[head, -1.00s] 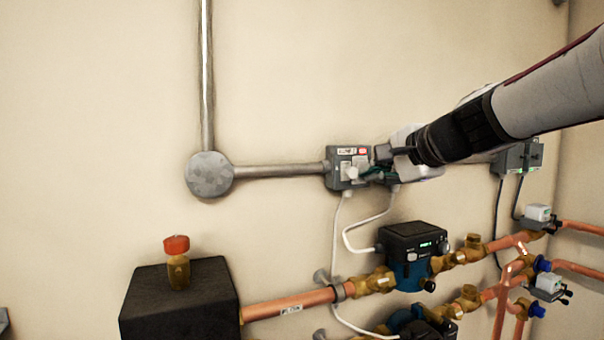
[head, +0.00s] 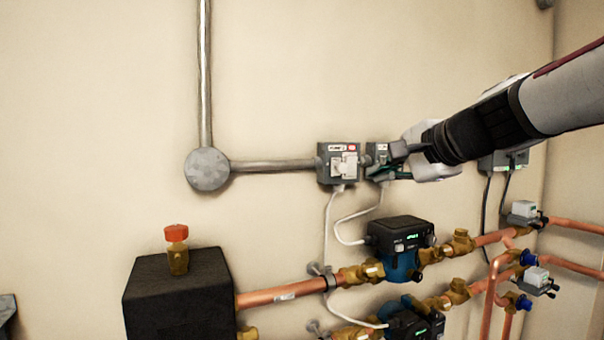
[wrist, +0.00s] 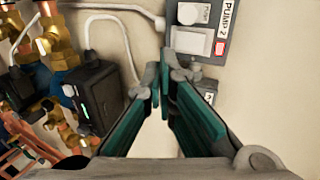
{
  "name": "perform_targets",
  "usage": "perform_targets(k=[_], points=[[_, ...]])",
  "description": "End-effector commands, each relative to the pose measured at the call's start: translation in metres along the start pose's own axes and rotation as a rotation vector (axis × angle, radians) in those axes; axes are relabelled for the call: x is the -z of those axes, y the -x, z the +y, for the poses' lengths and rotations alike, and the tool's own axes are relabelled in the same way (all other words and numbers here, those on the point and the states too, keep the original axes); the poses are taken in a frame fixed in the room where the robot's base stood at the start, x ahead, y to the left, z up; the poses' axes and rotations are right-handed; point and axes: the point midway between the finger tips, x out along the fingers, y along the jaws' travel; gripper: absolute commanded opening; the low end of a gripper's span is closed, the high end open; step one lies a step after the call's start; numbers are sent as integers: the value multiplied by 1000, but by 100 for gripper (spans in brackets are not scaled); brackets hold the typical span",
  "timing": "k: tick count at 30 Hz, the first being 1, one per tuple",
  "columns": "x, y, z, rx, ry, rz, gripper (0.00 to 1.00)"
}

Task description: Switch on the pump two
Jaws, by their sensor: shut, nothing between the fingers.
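The grey switch box labelled PUMP 2 (wrist: 207,27) is at the top of the wrist view. In the wrist view my gripper's (wrist: 162,88) fingertips are together and empty, just below the rocker's end. Contact cannot be told.
Two pumps, an upper (head: 398,232) and a lower (head: 415,325), sit below with green lights and copper pipes. White cables hang from the switch boxes. Another grey box (head: 505,160) is farther right. The wall left of the boxes is clear except for conduit.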

Motion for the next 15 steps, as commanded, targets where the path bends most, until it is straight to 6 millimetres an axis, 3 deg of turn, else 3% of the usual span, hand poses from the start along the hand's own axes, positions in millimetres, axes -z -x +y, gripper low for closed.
perform_targets(k=[9, 15], points=[[0, 48, 10, 3, 2, 3, 0], [0, 68, 15, 2, 1, 2, 0]])
